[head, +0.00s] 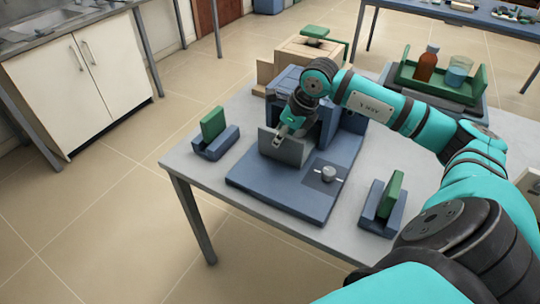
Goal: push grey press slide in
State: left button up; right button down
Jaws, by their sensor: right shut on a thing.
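The grey press slide (286,150) is an upright grey plate on the blue press base (270,188). It stands in front of the blue press body (345,130). My right gripper (287,131) reaches down to the slide's top edge and is shut on it. The gripper and forearm hide part of the press body, and the fingertips are small in the picture. My left gripper is not in view.
Blue holders with green plates stand left (213,135) and right (383,203) of the press on the grey table (185,163). A grey knob (328,174) sits on the base. Behind are a wooden box (305,52) and a green tray (440,85) with a bottle (427,64) and beaker (459,73).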

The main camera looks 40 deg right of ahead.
jog(key=d, duration=0.1)
jog(key=w+d, duration=0.1)
jog(key=d, duration=0.1)
jog(key=shift+w, duration=0.15)
jog(key=shift+d+r, duration=0.15)
jog(key=shift+d, duration=0.05)
jog(key=c, duration=1.3)
grip_release()
jog(key=shift+w+d, duration=0.1)
jog(key=v, duration=1.1)
jog(key=shift+s+r, duration=0.3)
jog(key=shift+r, duration=0.05)
jog(key=shift+f, duration=0.1)
